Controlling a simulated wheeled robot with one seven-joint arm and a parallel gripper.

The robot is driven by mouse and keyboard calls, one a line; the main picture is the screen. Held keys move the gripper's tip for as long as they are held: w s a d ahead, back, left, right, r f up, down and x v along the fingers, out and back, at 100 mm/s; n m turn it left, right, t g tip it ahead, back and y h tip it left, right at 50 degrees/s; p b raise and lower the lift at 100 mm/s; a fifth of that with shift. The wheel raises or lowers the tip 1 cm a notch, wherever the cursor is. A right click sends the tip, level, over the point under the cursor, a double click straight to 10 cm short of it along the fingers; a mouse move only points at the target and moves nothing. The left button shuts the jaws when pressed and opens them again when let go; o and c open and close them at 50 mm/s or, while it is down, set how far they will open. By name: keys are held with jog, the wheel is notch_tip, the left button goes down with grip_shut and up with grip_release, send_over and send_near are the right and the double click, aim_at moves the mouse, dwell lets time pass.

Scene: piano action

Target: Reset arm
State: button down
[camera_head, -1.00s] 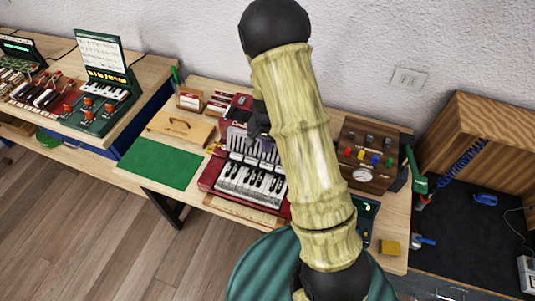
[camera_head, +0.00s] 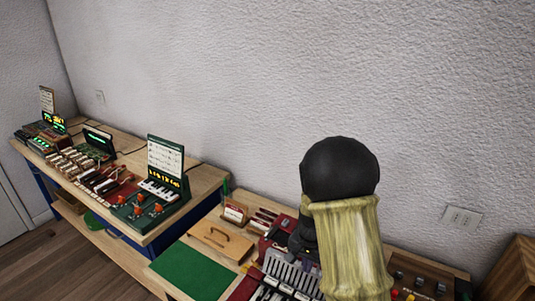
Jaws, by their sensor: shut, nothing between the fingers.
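My arm rises at the right of centre in the head view, with a black ball joint above a pale yellow-green link. A dark part that looks like my gripper (camera_head: 301,238) shows just left of this link, above the piano action. The link hides most of it, and its fingertips are not clear. Nothing shows held there. The red piano action (camera_head: 243,289) with its white and black keys (camera_head: 272,293) is at the bottom, cut by the frame edge and partly behind my arm.
A wooden block with a handle (camera_head: 222,241) and a green mat (camera_head: 193,271) lie left of the piano action. A green keyboard device with an upright panel (camera_head: 165,160) stands on the left bench. A wooden control box (camera_head: 420,280) is at the right.

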jog(key=s+r+n+t, duration=0.2)
jog(key=s+r+n, duration=0.5)
jog(key=s, duration=0.8)
notch_tip(320, 180, up, 2)
jog(key=shift+a+r, duration=0.25)
jog(key=shift+a, duration=0.2)
